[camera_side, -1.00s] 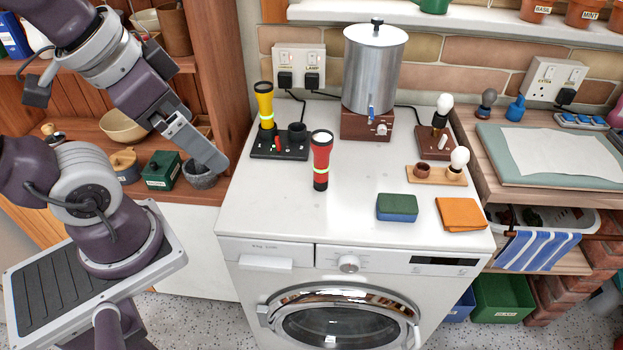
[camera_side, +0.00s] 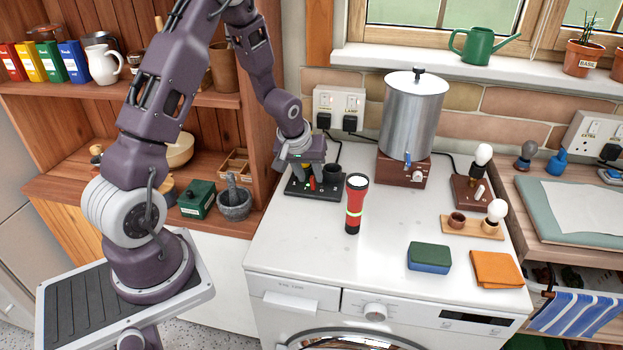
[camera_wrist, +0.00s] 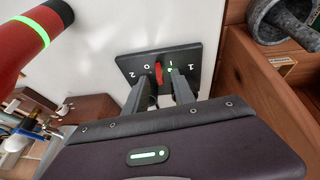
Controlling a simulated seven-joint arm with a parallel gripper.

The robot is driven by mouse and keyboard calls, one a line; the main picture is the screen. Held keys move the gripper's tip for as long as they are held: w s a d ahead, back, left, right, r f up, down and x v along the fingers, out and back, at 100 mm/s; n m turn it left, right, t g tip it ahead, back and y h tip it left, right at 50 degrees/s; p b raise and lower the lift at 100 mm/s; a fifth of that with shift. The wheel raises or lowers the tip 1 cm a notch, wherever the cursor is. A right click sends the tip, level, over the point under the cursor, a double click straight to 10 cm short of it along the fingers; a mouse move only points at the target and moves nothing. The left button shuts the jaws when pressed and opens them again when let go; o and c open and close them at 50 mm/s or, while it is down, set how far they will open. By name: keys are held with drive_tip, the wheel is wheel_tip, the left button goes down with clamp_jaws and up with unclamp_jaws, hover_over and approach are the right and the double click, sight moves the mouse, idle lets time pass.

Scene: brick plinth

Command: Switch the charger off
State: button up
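The charger (camera_side: 328,192) is a black base at the back left of the white worktop, and it also shows in the wrist view (camera_wrist: 186,54). A red lever (camera_wrist: 158,73) stands up from it beside white marks, with a small green light near it. My gripper (camera_side: 303,170) is over the left part of the charger. In the wrist view my gripper (camera_wrist: 158,92) has its two fingers apart, with the red lever showing between and beyond them. I cannot tell whether they touch it. The yellow torch is not visible now.
A red torch (camera_side: 354,205) stands upright just in front of the charger. A wall socket (camera_side: 340,108) with two black plugs is behind. A metal urn (camera_side: 412,115) stands to the right, and a stone mortar (camera_side: 234,205) on the left shelf.

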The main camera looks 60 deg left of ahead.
sight(313, 183)
drive_tip(key=x, duration=0.2)
drive_tip(key=shift+w+f, duration=0.1)
drive_tip(key=shift+f, duration=0.15)
clamp_jaws()
